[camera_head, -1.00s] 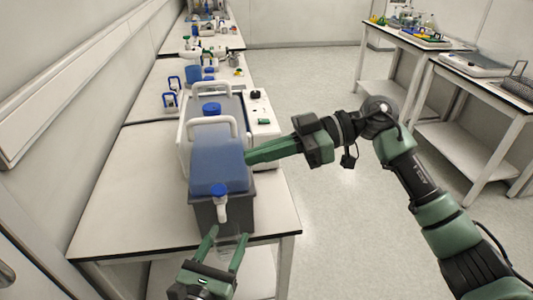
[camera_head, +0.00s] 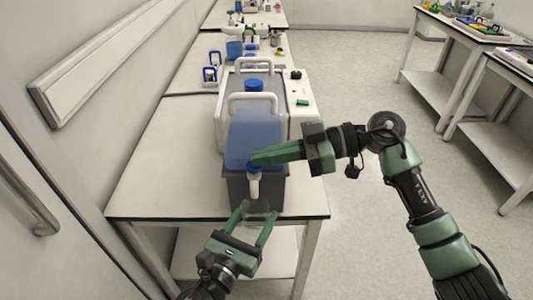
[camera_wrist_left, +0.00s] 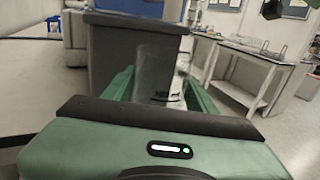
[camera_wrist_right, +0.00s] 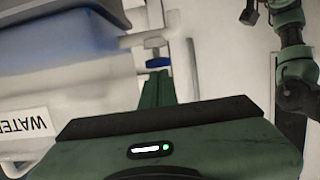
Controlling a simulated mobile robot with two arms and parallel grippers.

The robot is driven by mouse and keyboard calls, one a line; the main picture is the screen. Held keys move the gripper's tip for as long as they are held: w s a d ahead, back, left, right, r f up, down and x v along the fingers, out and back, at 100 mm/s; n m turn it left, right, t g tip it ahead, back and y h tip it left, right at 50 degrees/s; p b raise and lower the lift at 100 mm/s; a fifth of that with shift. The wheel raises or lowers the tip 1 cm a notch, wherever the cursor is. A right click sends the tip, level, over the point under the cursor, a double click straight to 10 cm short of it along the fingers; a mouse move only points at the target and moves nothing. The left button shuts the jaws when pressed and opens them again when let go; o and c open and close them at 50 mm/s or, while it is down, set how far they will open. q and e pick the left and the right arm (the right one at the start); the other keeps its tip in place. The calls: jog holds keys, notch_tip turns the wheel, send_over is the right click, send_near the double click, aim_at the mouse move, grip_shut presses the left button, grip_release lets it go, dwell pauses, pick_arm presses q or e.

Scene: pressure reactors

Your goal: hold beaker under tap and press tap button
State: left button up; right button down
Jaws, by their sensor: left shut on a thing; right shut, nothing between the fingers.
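A blue water tank (camera_head: 256,135) with a handle sits on a dark grey stand (camera_head: 238,190) at the table's front edge. Its white tap (camera_head: 254,188) has a blue button (camera_head: 253,170) on top. My left gripper (camera_head: 259,213) is shut on a clear glass beaker (camera_head: 260,206), held below the tap; the beaker also shows between the fingers in the left wrist view (camera_wrist_left: 155,72). My right gripper (camera_head: 255,160) is shut and empty, its fingertips at the button. In the right wrist view the fingertips (camera_wrist_right: 157,75) appear close to the blue button (camera_wrist_right: 158,61); contact is unclear.
A white-framed container (camera_head: 221,118) with a blue cap stands behind the tank on the white table (camera_head: 160,190). Blue-framed items (camera_head: 211,73) lie further back. Side tables (camera_head: 500,130) stand at the right, with open floor (camera_head: 350,90) between.

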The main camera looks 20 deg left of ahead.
notch_tip(320, 180, down, 3)
jog(key=shift+s+r, duration=0.15)
pick_arm(q)
jog(key=shift+s, duration=0.1)
pick_arm(e)
jog(key=shift+d, duration=0.1)
dwell(1.4)
dwell(2.7)
jog(key=w+d+r, duration=0.2)
jog(key=d+r, duration=0.5)
jog(key=d, duration=0.2)
jog(key=shift+w+d+r, duration=0.15)
jog(key=shift+w+r, duration=0.05)
jog(key=shift+w, duration=0.15)
